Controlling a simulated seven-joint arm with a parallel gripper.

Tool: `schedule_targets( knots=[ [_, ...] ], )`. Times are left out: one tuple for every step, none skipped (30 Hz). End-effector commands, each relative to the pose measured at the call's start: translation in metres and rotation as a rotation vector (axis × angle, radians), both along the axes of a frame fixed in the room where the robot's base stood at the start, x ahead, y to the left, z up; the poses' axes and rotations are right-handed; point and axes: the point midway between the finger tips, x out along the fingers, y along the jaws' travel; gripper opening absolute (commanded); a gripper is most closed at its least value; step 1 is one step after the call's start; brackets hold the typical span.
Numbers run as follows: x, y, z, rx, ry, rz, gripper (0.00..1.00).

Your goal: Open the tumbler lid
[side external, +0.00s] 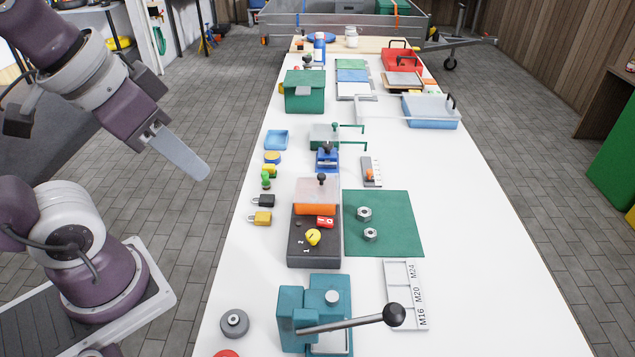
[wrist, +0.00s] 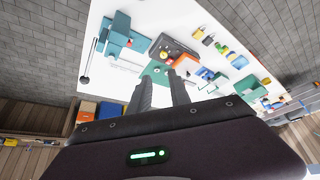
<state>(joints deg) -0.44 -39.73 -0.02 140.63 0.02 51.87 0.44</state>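An upright blue cylinder (side external: 319,48) with a pale band stands at the far end of the bench; it may be the tumbler, but it is too small to make out its lid. A clear jar (side external: 352,38) with a light top stands to its right. I cannot pick out the tumbler for certain in the wrist view. My gripper (side external: 203,175) is in the air left of the bench, far from both. In the wrist view my gripper (wrist: 159,77) shows its two fingers apart with nothing between them.
A teal lever press (side external: 318,318) stands at the near end of the bench (side external: 480,230). A dark panel (side external: 312,251), padlocks (side external: 262,209), a green box (side external: 305,92) and a blue tray (side external: 432,112) stand along it. The right side of the bench is mostly clear.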

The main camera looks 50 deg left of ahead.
Motion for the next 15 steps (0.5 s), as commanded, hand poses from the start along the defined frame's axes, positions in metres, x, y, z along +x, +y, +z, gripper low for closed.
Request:
schedule_targets(
  knots=[
    [0.017,0.002,0.007,0.003,0.025,0.004,0.35],
    [0.031,0.004,0.011,0.005,0.045,0.005,0.41],
    [0.053,0.007,0.017,0.010,0.074,0.007,0.43],
    [0.073,0.010,0.019,0.013,0.098,0.007,0.43],
    [0.093,0.013,0.020,0.016,0.120,0.009,0.43],
    [0.121,0.019,0.018,0.019,0.153,0.008,0.43],
    [0.142,0.024,0.015,0.020,0.177,0.009,0.43],
    [0.163,0.029,0.009,0.021,0.203,0.010,0.43],
    [0.191,0.037,-0.003,0.022,0.235,0.009,0.43],
    [0.212,0.043,-0.014,0.021,0.261,0.010,0.43],
    [0.232,0.049,-0.027,0.020,0.286,0.009,0.43],
    [0.257,0.059,-0.048,0.019,0.319,0.009,0.43],
    [0.273,0.065,-0.064,0.017,0.342,0.008,0.43],
    [0.288,0.072,-0.082,0.015,0.364,0.008,0.43],
    [0.304,0.080,-0.105,0.011,0.391,0.006,0.43]
  ],
)
